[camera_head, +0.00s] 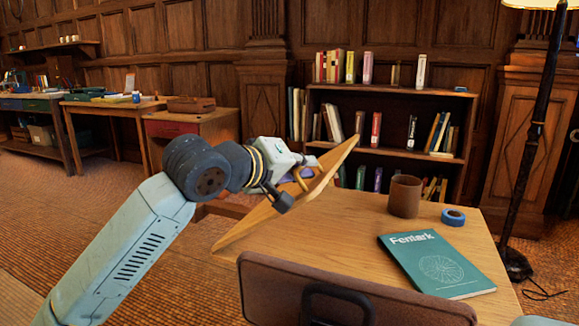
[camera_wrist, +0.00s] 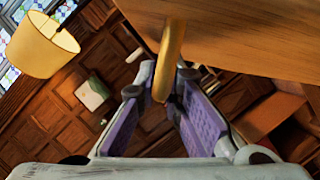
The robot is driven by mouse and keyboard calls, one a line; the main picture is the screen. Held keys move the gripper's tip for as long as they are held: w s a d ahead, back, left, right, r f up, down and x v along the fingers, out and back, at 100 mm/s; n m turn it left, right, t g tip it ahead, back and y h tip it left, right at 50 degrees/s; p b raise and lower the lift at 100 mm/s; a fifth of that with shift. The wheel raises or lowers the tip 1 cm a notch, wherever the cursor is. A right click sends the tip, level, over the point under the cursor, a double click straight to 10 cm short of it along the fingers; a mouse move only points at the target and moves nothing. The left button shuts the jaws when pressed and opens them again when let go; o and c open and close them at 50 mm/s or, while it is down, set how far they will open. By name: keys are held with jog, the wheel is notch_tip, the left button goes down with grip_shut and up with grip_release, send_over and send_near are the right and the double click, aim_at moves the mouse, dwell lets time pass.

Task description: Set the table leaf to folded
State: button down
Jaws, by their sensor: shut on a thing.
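The table leaf (camera_head: 285,205) is a wooden panel at the left side of the wooden table (camera_head: 340,222). It is tilted, with its upper edge raised above the tabletop and its lower edge toward the front left. A brass ring-shaped handle (camera_wrist: 170,62) is on the leaf, which fills the upper right of the wrist view (camera_wrist: 240,35). My gripper (camera_wrist: 168,85) has its purple-padded fingers closed around the handle.
On the tabletop are a brown mug (camera_head: 404,196), a blue tape roll (camera_head: 453,217) and a green book (camera_head: 437,264). A brown chair back (camera_head: 350,290) stands in front. A bookcase (camera_head: 390,96) is behind, and a floor lamp (camera_head: 541,120) stands at the right.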

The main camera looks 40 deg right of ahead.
aim_at(303, 196)
jog(key=s+d+f+m+y+b, duration=0.1)
jog(key=s+f+m+b, duration=0.1)
jog(key=s+f+b, duration=0.2)
jog(key=shift+d+f+t, duration=0.4)
jog(key=shift+f, duration=0.25)
jog(key=c, duration=2)
grip_release()
jog(key=shift+s, duration=0.1)
jog(key=shift+a, duration=0.1)
jog(key=v, duration=1.2)
jog(key=shift+s, duration=0.1)
